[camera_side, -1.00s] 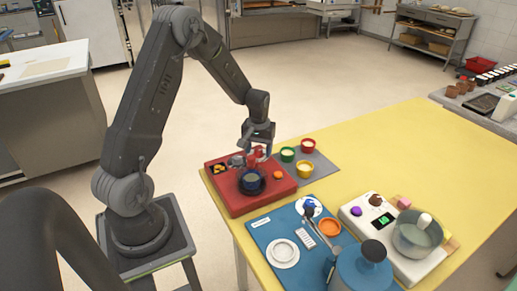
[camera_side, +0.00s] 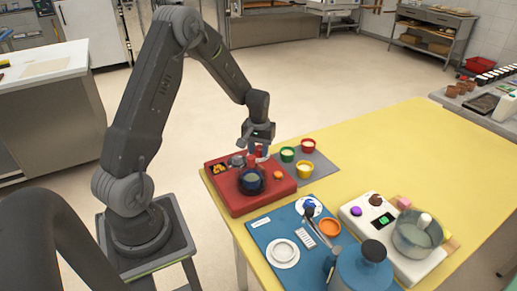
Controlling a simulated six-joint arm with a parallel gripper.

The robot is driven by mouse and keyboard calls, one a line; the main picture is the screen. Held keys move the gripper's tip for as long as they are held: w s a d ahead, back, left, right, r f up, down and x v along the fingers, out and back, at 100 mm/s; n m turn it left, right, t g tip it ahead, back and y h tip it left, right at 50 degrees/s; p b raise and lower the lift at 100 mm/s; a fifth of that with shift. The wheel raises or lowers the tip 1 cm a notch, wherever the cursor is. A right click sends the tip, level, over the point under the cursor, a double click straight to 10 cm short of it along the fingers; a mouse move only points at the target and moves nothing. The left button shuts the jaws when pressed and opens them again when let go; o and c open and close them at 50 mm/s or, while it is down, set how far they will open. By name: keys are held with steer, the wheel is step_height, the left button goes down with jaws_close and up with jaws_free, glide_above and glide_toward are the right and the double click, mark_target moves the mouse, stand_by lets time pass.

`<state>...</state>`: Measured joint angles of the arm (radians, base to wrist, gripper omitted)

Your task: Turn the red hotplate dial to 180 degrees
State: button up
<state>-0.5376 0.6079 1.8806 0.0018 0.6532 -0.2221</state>
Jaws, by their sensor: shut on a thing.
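The red hotplate (camera_side: 228,198) lies at the left corner of the yellow table. A dark pot (camera_side: 251,183) stands on its front middle. The red dial (camera_side: 254,160) is at the hotplate's back edge, mostly hidden by my gripper (camera_side: 259,152). My gripper points down over the dial, and its jaws are shut on it. The dial's angle is too small and covered to read. A small display with yellow marks (camera_side: 219,168) is at the hotplate's back left. An orange knob (camera_side: 278,174) is at its right.
Green (camera_side: 288,154), red (camera_side: 308,145) and yellow (camera_side: 304,169) cups stand on a grey mat just right of the hotplate. A blue board (camera_side: 262,227) with dishes and a white device (camera_side: 357,221) lie in front. The table's back right is clear.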

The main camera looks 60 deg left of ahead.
mark_target(258, 150)
steer(key=m, duration=0.6)
steer(key=shift+m, duration=0.4)
steer(key=m, duration=0.7)
stand_by(0.3)
steer(key=o, duration=0.9)
step_height(258, 150, up, 14)
steer(key=shift+f, duration=0.1)
stand_by(0.3)
